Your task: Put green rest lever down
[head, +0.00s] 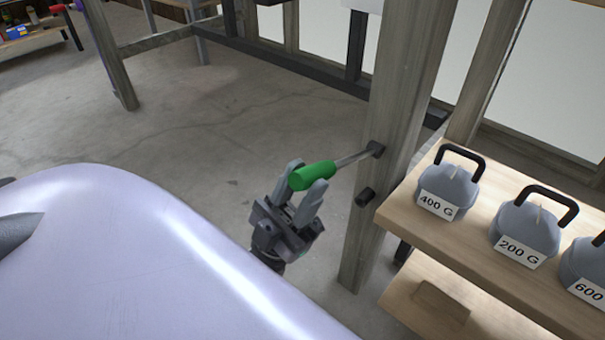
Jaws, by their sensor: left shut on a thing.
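The green rest lever (312,175) has a green grip on a metal rod, which runs to a dark pivot on a grey wooden post (386,120). The rod stands out to the left of the post, its green end a little lower in the picture than the pivot. My left gripper (306,178) is shut on the green grip, with one finger on each side. The fingers hide part of the grip. A short black peg (366,196) sticks out of the post below the pivot. My right gripper is not in view.
A wooden shelf (440,237) right of the post carries grey weights with black handles, labelled 400 G (449,185), 200 G (527,228) and 600 (588,268). A wooden block (440,306) lies on a lower board. Bare concrete floor (210,130) is open left of the post.

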